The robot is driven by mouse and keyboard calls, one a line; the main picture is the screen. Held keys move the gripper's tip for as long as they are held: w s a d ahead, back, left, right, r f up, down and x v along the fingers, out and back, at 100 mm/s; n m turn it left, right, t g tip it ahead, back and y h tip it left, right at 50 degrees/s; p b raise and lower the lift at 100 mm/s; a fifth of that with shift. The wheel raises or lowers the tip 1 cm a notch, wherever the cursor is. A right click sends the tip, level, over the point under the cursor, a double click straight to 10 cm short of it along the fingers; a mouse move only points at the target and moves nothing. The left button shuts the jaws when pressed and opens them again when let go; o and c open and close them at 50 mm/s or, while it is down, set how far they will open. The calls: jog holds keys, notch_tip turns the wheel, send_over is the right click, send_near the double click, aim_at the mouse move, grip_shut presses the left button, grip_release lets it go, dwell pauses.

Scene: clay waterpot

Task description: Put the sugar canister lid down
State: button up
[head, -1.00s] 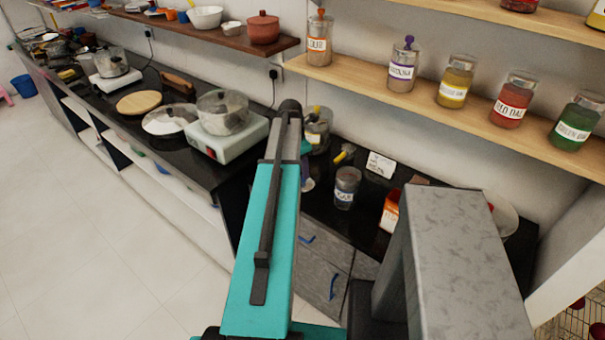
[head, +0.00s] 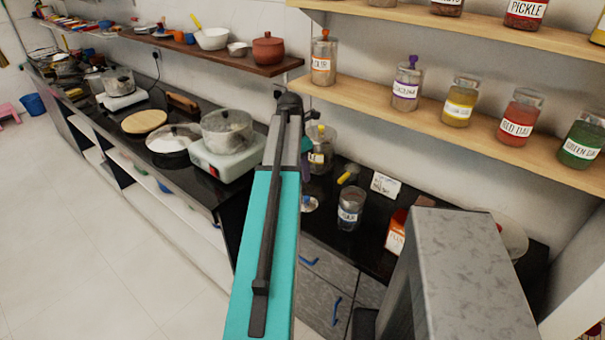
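A clear jar (head: 350,210) with a white label stands upright on the black counter (head: 336,236), right of my arm. The label's letters are too small to read surely, so I cannot confirm it is the sugar canister. A small round pale piece (head: 310,204) with a blue part shows left of the jar, partly behind my arm. It may be the lid, and I cannot tell whether it rests on the counter or is held. My teal forearm (head: 262,230) covers the middle of the view.
Another jar (head: 319,150) with a yellow handle stands behind my arm. A white card (head: 385,185), an orange box (head: 396,236) and a white bowl (head: 509,236) sit on the right counter. A stove with a pot (head: 227,131) is left. Labelled jars line the shelf (head: 340,92) above.

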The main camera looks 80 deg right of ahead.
dwell(0.8)
jog(key=w+a+f, duration=0.5)
jog(key=w+f, duration=0.3)
jog(key=w, duration=0.4)
jog(key=w+a+f+m+y, duration=0.1)
jog(key=w+a+f+m, duration=0.1)
jog(key=w+a+f, duration=0.9)
jog(key=w+a+f+m+y, duration=0.1)
jog(key=w+a+f, duration=0.75)
jog(key=a, duration=0.55)
jog(key=a+f+m+g, duration=0.1)
jog(key=a+f, duration=0.4)
jog(key=a, duration=0.6)
jog(key=a+f+m+g, duration=0.1)
jog(key=a+f, duration=0.4)
jog(key=a, duration=0.7)
jog(key=s+a+f+m+g, duration=0.1)
jog(key=s+a+f, duration=0.2)
jog(key=s+a, duration=0.3)
jog(key=s+a+f+m+g, duration=0.1)
jog(key=s+a+f, duration=0.3)
jog(key=a, duration=0.7)
jog(key=shift+s+m+h, duration=0.3)
jog(key=shift+s+h, duration=0.1)
jog(key=shift+s, duration=0.55)
